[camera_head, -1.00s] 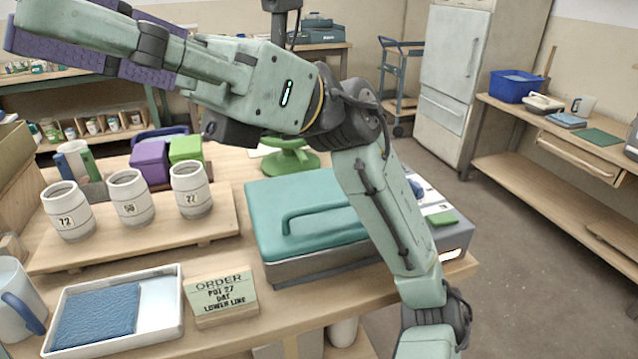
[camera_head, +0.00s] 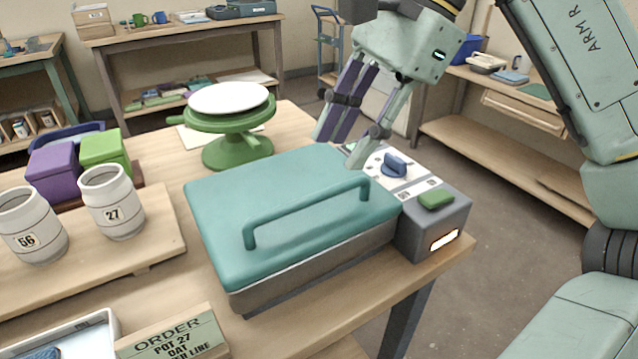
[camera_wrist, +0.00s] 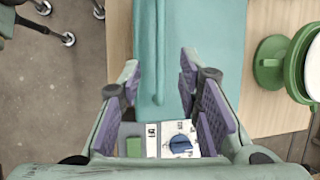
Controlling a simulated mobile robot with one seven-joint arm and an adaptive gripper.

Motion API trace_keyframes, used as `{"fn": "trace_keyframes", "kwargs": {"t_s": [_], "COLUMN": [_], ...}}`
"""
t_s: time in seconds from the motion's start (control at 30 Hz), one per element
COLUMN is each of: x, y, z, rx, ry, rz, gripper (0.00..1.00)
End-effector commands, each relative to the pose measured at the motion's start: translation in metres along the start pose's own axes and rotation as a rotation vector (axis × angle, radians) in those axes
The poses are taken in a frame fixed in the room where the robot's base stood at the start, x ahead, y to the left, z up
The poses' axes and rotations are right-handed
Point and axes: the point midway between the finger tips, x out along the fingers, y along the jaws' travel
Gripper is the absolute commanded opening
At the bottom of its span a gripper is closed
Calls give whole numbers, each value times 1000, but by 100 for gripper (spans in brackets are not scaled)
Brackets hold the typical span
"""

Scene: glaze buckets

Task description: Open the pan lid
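The pan has a flat teal lid (camera_head: 300,190) with a raised bar handle (camera_head: 310,210) along its front side. The lid lies shut on the grey pan body (camera_head: 320,265). A control box (camera_head: 435,222) with a blue knob (camera_head: 396,165) and a green button (camera_head: 436,199) is at its right end. My gripper (camera_head: 342,148) points down, open and empty, at the lid's far right corner near the panel. In the wrist view my gripper (camera_wrist: 160,70) has its purple-padded fingers apart, with the lid (camera_wrist: 205,30) and handle (camera_wrist: 152,35) beyond them. I see no contact with the handle.
A green turntable (camera_head: 238,140) with a white disc stands behind the pan. White numbered pots (camera_head: 112,205) stand on a board at left, near purple and green boxes (camera_head: 56,170). An order sign (camera_head: 175,335) stands in front. The table edge is close at right.

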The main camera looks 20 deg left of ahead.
Motion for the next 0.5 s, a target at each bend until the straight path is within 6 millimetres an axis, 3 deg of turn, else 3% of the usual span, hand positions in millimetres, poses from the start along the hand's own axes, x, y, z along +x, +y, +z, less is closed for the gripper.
{"fn": "trace_keyframes", "kwargs": {"t_s": [0.23,0.5], "x": [47,71], "y": [0,0], "z": [0,1], "rx": [-1,0], "ry": [0,-1], "rz": [1,0], "gripper": [31,31]}}
